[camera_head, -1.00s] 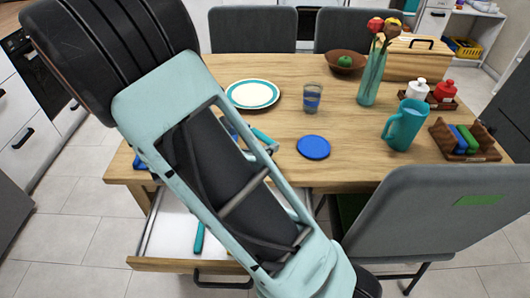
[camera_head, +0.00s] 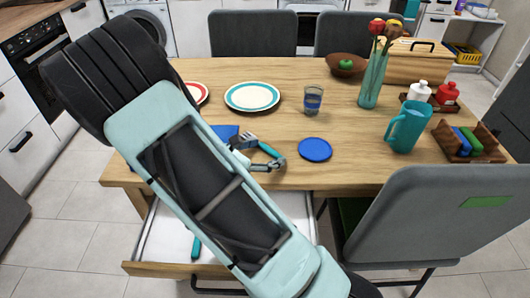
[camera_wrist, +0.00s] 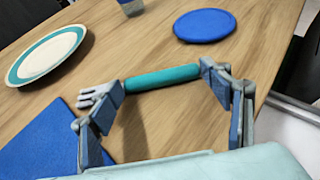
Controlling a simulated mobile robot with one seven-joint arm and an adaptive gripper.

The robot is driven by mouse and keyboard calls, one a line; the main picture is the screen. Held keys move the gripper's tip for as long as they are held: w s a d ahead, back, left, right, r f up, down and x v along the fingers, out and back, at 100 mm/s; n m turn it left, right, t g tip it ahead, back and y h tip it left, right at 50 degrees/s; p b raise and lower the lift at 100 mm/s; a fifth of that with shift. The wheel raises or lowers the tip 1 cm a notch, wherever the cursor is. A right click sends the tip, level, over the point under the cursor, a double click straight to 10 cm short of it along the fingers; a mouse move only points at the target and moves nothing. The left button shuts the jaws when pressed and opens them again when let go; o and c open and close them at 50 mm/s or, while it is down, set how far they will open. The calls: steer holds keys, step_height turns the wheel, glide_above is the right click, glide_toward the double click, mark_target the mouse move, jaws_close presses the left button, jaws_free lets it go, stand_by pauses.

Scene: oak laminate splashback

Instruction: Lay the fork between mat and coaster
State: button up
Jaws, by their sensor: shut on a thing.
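The fork (camera_head: 268,150) has a teal handle and grey tines. My gripper (camera_head: 257,157) is shut on it, with one finger at each end of the handle in the wrist view (camera_wrist: 162,82). The fork's tines (camera_wrist: 92,97) stick out past the left finger. The blue mat (camera_head: 222,131) is left of the fork, partly hidden by my arm; its corner shows in the wrist view (camera_wrist: 42,145). The round blue coaster (camera_head: 315,149) is right of the fork and beyond it in the wrist view (camera_wrist: 205,26). I cannot tell whether the fork touches the table.
A teal-rimmed plate (camera_head: 252,96), a red-rimmed plate (camera_head: 199,92) and a glass (camera_head: 313,99) stand behind. A teal mug (camera_head: 405,127) is to the right. The drawer (camera_head: 160,269) below is open, with a teal-handled thing (camera_head: 196,247) inside. A grey chair (camera_head: 440,215) stands front right.

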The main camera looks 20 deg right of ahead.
steer(key=o, duration=1.2)
steer(key=shift+r, duration=0.1)
steer(key=p+v, duration=0.2)
steer(key=v, duration=1)
steer(key=shift+r, duration=0.1)
